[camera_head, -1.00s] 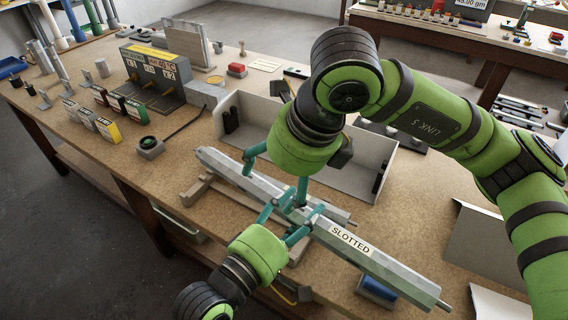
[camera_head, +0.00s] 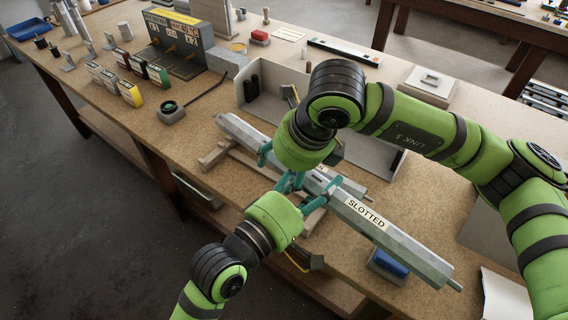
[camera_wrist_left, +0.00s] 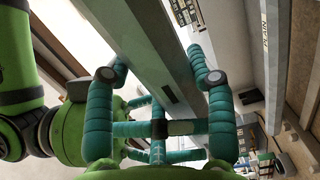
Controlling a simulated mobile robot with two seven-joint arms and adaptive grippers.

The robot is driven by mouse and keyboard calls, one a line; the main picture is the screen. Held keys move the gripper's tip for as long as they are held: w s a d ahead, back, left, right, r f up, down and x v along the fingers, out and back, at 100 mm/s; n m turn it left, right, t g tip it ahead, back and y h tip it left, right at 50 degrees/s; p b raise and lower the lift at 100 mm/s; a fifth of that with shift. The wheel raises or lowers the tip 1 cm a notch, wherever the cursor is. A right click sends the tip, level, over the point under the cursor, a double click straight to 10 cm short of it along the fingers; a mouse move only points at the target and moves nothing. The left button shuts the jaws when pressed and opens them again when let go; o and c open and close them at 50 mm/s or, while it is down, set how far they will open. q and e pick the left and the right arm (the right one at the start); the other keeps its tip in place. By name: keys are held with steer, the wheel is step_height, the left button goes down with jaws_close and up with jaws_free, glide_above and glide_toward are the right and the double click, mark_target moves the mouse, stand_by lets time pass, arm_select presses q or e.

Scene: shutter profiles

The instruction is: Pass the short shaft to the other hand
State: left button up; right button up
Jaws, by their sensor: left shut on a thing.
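The grey shaft labelled SLOTTED (camera_head: 385,232) extends toward the lower right, its near end clear and its far end hidden behind the grippers. My left gripper (camera_head: 318,190) is shut on it; in the left wrist view the fingers (camera_wrist_left: 162,78) stand either side of the grey bar (camera_wrist_left: 150,50). My right gripper (camera_head: 277,168) reaches down from above, just left of the left gripper. Its fingers are near the hidden end of the shaft, and their grip cannot be made out. A second grey shaft (camera_head: 240,132) lies behind; a PLAIN label shows in the left wrist view (camera_wrist_left: 266,45).
A wooden rest (camera_head: 214,157) stands by the rear shaft. A grey open bin (camera_head: 378,158) stands behind the grippers, and a blue block (camera_head: 388,264) is below the shaft. Boxes (camera_head: 128,92) and a control unit (camera_head: 180,42) stand left. The table's front edge is close.

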arm_select(q)
steer(key=shift+r, duration=0.15)
arm_select(e)
steer(key=shift+s+a, duration=0.1)
steer(key=shift+s, duration=0.05)
steer(key=c, duration=0.7)
arm_select(q)
steer(key=o, duration=1.6)
steer(key=shift+c, duration=0.2)
arm_select(e)
steer(key=shift+o, duration=0.2)
